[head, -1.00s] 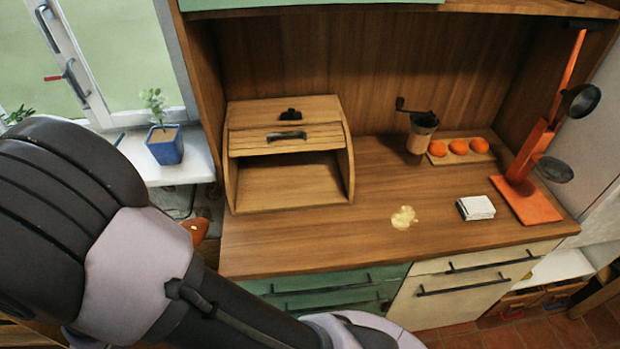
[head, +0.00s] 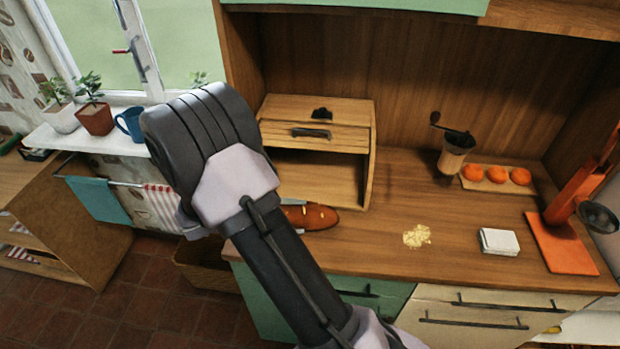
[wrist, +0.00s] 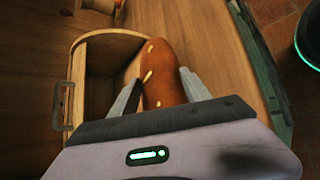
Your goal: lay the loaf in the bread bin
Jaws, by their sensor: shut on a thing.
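The loaf (head: 315,217) is brown and long, with pale slashes on its crust. My gripper (wrist: 160,78) is shut on it, one finger on each side, in the wrist view, where the loaf (wrist: 168,68) points away from me. In the head view my arm hides most of the gripper and the loaf's left end. The loaf is in front of the wooden bread bin (head: 368,165), near the counter's left front part. The bin's front is open and its inside looks empty. In the wrist view the bin (wrist: 110,36) lies just left of the loaf.
On the wooden counter (head: 455,235) are a crumb patch (head: 417,236), a white stack (head: 498,241), a grinder (head: 454,155), orange items on a board (head: 496,175) and an orange stand (head: 562,243). The bin's handle (wrist: 63,106) shows at left in the wrist view.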

